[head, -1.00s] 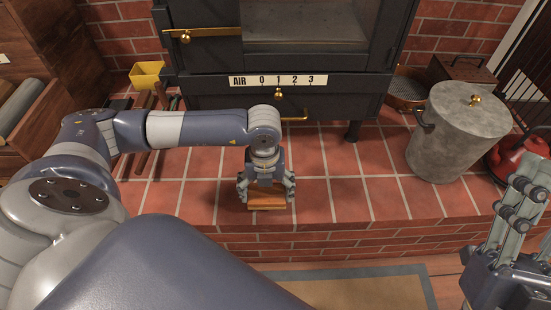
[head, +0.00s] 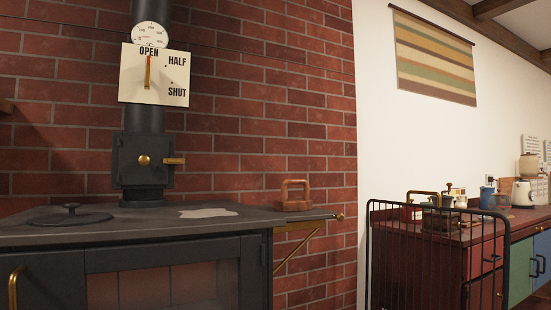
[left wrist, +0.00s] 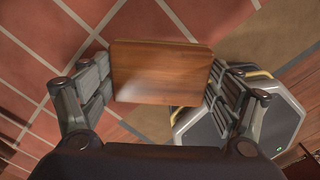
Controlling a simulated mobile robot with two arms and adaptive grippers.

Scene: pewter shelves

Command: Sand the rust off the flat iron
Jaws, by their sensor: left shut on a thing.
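The block's underside is hidden. It is over the red tiles and a tan mat. Neither gripper shows in the head view now.
The black stove top (head: 120,222) bears a round lid (head: 70,214) and a flat pale patch (head: 208,212). A black flue rises behind. Beyond stand a black barred guard (head: 420,265) and a cluttered worktop.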

